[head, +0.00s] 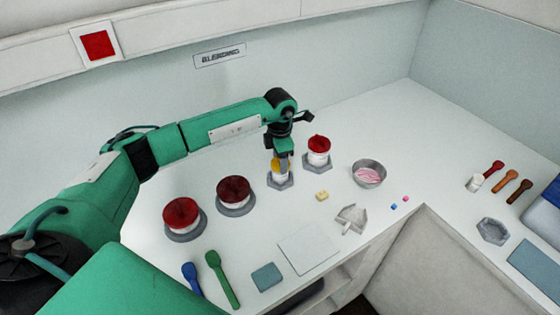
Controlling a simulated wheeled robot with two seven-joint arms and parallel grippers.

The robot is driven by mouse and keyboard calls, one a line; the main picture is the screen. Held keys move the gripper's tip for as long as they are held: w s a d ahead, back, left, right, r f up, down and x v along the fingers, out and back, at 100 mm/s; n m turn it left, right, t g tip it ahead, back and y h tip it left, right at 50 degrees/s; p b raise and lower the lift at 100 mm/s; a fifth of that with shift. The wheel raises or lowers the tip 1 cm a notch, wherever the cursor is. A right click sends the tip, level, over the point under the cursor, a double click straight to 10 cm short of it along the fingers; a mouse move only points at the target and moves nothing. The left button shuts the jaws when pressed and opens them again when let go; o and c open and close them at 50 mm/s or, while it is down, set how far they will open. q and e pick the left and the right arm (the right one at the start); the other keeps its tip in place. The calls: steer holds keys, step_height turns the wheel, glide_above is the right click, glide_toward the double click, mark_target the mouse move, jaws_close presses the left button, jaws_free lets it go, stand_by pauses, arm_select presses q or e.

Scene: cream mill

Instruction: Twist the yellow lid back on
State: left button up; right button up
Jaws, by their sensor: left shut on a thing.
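My left gripper (282,157) points down over a small jar with a yellow lid (275,170) and is shut on the lid. The gripper fingers hide part of the lid. The jar (281,181) stands upright in a grey hexagonal holder (272,185) on the white counter. Whether the lid is fully seated on the jar cannot be told. My right gripper is not in view.
A red-lidded jar (318,150) stands close to the right of my left gripper. Two larger dark-red-topped containers (182,214) (233,190) stand to the left.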

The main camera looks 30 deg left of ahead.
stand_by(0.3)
arm_select(q)
steer(key=shift+f+m+b, duration=0.15)
steer(key=shift+m+b, duration=1.1)
steer(key=shift+m, duration=0.35)
steer(key=shift+m+b, duration=0.55)
steer(key=shift+m, duration=0.45)
steer(key=shift+m+b, duration=0.65)
steer(key=shift+m, duration=0.05)
steer(key=m+b, duration=0.1)
steer(key=m, duration=0.1)
steer(key=shift+m+b, duration=0.3)
steer(key=shift+m, duration=0.6)
